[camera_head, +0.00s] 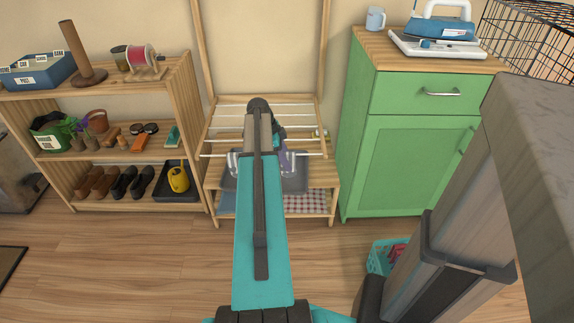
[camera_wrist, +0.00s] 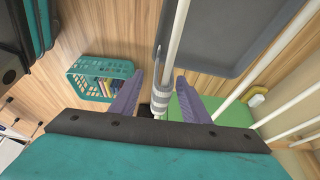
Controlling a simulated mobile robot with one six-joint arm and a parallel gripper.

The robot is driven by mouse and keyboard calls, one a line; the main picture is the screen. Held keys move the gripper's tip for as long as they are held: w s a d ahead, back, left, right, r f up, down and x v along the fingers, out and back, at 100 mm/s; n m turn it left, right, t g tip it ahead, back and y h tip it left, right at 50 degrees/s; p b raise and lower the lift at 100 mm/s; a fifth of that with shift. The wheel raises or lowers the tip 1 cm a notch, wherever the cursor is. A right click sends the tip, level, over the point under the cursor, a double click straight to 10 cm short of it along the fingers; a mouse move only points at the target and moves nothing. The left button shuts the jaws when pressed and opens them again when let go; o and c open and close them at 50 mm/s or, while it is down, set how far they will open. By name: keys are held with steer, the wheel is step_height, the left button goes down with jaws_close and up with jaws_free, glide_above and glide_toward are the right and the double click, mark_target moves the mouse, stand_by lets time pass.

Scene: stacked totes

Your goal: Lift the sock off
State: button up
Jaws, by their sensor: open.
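In the wrist view, a small light-grey ribbed piece (camera_wrist: 166,98), which looks like the sock, sits on a white rod (camera_wrist: 177,40) of the drying rack. My gripper (camera_wrist: 159,88) has purple fingers, spread apart, one on each side of the rod and the grey piece. Whether either finger touches it I cannot tell. In the head view, the drying rack (camera_head: 209,133) stands against the wall with my arm reaching over it. My arm hides most of the gripper and the middle of the rods there.
A grey tray (camera_head: 297,184) lies below the rods and also shows in the wrist view (camera_wrist: 222,30). A green cabinet (camera_head: 415,160) stands right of the rack, a wooden shelf (camera_head: 115,90) left. A teal basket (camera_head: 378,258) sits on the floor.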

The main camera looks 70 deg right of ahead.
steer(key=shift+b+x, duration=0.6)
steer(key=shift+x, duration=2)
steer(key=shift+w+d, duration=0.15)
jaws_close()
steer(key=shift+r, duration=0.1)
step_height(320, 180, up, 18)
steer(key=p, duration=0.3)
